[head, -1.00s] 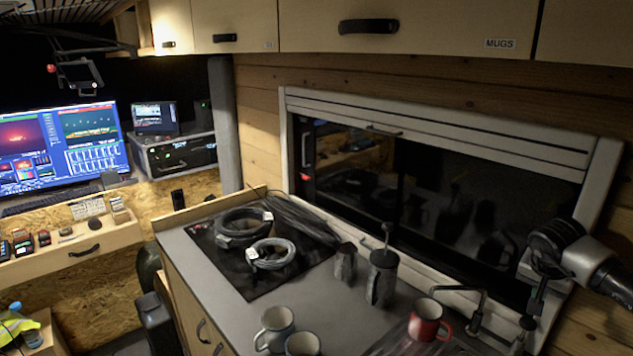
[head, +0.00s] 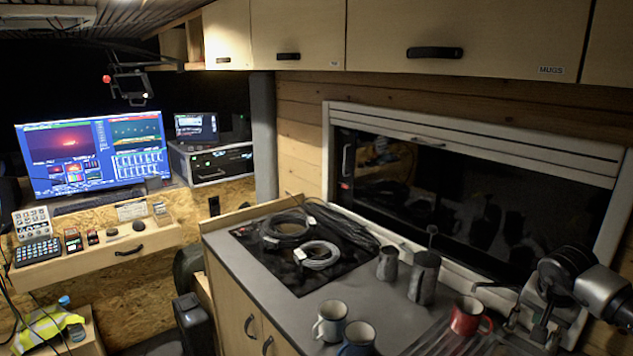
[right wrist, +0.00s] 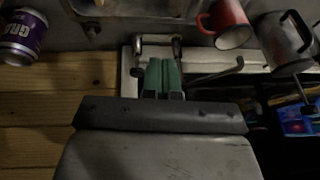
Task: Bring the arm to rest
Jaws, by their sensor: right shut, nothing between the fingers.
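My right gripper (right wrist: 163,75) shows in the right wrist view with its green fingers together and nothing between them. It is close to the pale window frame and a metal fitting. In the head view my right arm comes in at the right edge, in front of the window's lower right corner and beside the sink end of the counter. The fingertips are hard to make out there. My left arm and gripper are not in view.
Coiled cables (head: 318,254) lie on the black hob. A purple can (right wrist: 22,35) shows in the right wrist view.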

